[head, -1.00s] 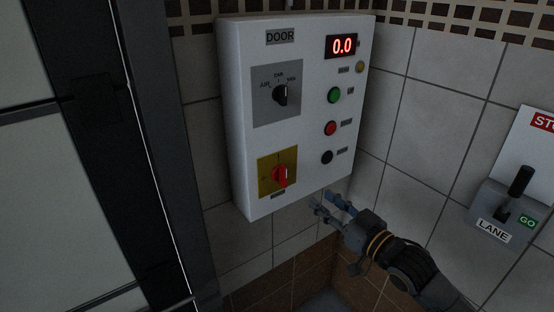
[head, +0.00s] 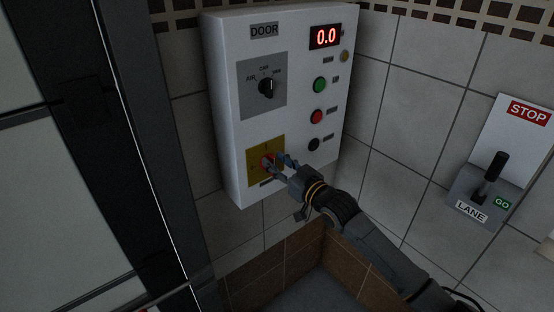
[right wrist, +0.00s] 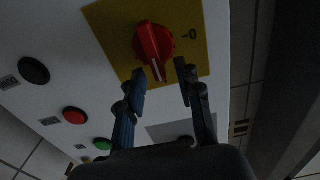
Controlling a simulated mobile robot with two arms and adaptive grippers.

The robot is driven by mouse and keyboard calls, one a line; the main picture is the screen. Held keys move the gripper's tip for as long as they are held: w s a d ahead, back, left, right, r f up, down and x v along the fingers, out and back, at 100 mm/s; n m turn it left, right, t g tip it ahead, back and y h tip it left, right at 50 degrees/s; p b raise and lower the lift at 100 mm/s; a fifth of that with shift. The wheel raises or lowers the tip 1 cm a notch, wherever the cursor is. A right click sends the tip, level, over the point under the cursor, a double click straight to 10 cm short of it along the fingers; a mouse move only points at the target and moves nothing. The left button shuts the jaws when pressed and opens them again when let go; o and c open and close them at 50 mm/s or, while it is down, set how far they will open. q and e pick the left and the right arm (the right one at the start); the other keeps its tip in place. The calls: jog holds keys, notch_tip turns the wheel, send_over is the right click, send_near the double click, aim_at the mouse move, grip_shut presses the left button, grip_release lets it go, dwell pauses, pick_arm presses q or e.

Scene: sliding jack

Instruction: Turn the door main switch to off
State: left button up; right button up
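The white DOOR control box (head: 224,110) hangs on the tiled wall in the head view. Its main switch is a red rotary knob (head: 267,160) on a yellow plate (head: 254,150) at the lower left, partly covered by my right gripper. In the right wrist view the red knob (right wrist: 154,44) shows whole, with its white pointer mark towards my fingers. My right gripper (head: 275,160) is open at the knob. In the right wrist view its two fingertips (right wrist: 160,75) stand apart, just short of or beside the knob's pointer end; contact cannot be told. My left gripper is not in view.
Above the switch are a black selector (head: 267,87) on a grey plate and a red 0.0 display (head: 325,37). Green, red and black buttons line the box's right side. A LANE lever (head: 488,175) is on the right wall. A dark door frame (head: 130,130) stands at left.

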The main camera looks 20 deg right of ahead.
jog(key=shift+w, duration=0.15)
grip_shut()
